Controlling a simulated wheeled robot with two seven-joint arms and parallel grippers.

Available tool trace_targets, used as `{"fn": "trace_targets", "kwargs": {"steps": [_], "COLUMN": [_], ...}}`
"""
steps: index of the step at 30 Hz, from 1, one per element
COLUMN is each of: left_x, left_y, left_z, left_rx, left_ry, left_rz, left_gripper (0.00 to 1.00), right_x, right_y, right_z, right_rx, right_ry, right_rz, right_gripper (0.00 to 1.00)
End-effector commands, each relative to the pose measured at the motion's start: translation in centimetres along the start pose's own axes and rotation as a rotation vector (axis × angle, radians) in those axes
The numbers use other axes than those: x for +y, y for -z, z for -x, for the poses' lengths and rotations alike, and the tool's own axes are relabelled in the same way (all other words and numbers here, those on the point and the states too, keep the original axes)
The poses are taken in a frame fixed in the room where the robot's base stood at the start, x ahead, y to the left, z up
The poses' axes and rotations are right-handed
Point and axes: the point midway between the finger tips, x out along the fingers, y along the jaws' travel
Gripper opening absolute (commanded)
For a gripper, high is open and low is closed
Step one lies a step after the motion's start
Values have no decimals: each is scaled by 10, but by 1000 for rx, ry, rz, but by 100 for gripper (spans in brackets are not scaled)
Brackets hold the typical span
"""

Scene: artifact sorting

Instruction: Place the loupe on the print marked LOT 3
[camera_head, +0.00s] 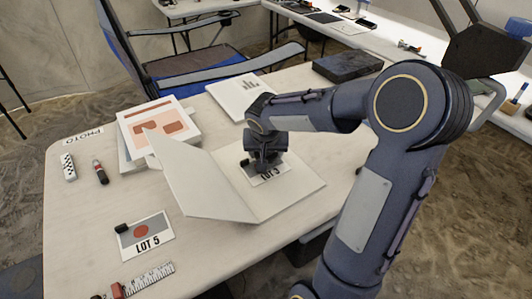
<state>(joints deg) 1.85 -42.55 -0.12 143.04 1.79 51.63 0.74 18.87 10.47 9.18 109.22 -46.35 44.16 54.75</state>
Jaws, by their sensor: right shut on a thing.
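The print marked LOT 3 (273,177) lies on the right page of an open white folder (296,195) on the table. My right gripper (262,166) points down over this print, low and close to it, and covers most of its picture. It is shut on a small dark thing, which I take for the loupe; the fingers mostly hide it. I cannot tell whether it touches the print. A small black piece (245,163) shows at the print's left edge. My left gripper is not in view.
A print marked LOT 5 (146,240) with a black piece (121,228) at its corner lies front left. A PHOTO label (83,137), a marker (100,172), a scale bar (68,167) and printed sheets (160,125) lie left. A dark box (348,67) stands at the back.

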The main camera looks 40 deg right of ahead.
Motion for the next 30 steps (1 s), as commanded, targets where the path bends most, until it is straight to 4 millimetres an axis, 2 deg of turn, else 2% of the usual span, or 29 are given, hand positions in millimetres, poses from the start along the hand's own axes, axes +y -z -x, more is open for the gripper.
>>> {"fn": "trace_targets", "kwargs": {"steps": [9, 10, 12, 19, 23, 26, 30], "left_x": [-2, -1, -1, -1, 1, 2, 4], "left_y": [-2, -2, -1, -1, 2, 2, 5], "left_z": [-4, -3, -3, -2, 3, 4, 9], "left_rx": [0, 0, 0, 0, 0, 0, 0], "left_ry": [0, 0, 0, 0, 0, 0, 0], "left_rz": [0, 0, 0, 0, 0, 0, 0], "left_gripper": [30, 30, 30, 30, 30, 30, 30], "right_x": [0, 0, 0, 0, 0, 0, 0], "right_y": [-1, 0, 0, 0, 2, 2, 3], "right_z": [-3, -2, -1, -1, 6, 22, 53], "right_rx": [2, 1, 1, 1, 2, 5, 6], "right_ry": [1, 1, 0, 0, 1, 1, 2], "right_rz": [-1, -1, -1, -1, 0, -1, -1], "right_gripper": [34, 63, 68, 68, 68, 68, 68]}}
